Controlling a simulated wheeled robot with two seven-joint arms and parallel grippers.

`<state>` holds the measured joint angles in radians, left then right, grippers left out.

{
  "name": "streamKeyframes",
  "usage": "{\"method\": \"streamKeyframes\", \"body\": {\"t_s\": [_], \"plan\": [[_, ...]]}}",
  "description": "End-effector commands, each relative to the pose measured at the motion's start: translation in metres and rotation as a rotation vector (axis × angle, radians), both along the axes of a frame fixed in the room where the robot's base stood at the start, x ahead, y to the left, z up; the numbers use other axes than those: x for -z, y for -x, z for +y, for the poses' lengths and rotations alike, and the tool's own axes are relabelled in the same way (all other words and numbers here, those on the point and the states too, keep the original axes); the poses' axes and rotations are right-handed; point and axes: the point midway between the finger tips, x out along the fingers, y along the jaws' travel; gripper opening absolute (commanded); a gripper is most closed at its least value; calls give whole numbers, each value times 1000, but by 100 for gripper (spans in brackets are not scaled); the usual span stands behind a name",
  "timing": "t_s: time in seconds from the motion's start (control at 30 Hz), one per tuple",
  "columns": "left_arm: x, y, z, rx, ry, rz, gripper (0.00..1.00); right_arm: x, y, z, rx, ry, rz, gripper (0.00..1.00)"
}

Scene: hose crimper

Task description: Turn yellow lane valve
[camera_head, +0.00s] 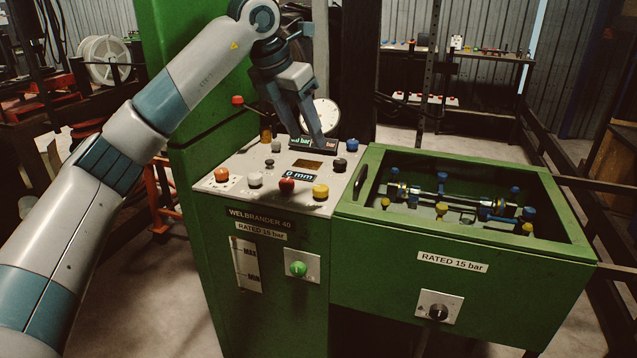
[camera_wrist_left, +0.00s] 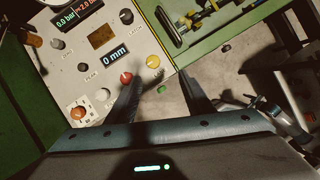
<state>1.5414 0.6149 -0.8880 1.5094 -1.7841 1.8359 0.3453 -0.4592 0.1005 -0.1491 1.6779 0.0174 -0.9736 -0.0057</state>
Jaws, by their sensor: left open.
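A yellow knob (camera_head: 320,190) sits at the front right of the sloped control panel, and it also shows in the left wrist view (camera_wrist_left: 153,62). Small yellow-topped fittings (camera_head: 441,208) and (camera_head: 527,228) stand in the green box at the right, among blue-topped ones. I cannot tell which yellow part is the lane valve. My left gripper (camera_head: 312,138) is over the back of the panel in the head view, fingers pointing down, open and empty. In the left wrist view its fingers (camera_wrist_left: 160,82) spread just below the yellow knob. My right gripper is out of view.
A red button (camera_head: 287,186) sits left of the yellow knob. A dial gauge (camera_head: 319,118) and a lit display (camera_head: 313,144) stand at the panel's back. The green box's raised rim (camera_head: 460,249) borders the panel. A red-tipped lever (camera_head: 238,100) sticks up at the left.

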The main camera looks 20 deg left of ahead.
Motion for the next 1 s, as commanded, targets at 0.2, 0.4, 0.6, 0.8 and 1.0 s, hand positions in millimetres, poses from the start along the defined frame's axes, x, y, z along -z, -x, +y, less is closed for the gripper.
{"method": "streamKeyframes", "body": {"t_s": [0.2, 0.4, 0.6, 0.8, 1.0], "plan": [[-8, 1, 16, -35, -41, 5, 47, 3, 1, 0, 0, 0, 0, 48], [-7, 1, 15, -33, -39, 5, 47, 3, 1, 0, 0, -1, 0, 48], [-3, 0, 14, -32, -39, 6, 47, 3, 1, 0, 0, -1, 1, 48], [14, -6, 11, -31, -38, 8, 47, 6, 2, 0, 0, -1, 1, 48], [43, -17, 6, -31, -38, 9, 47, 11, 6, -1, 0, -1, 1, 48]]}}
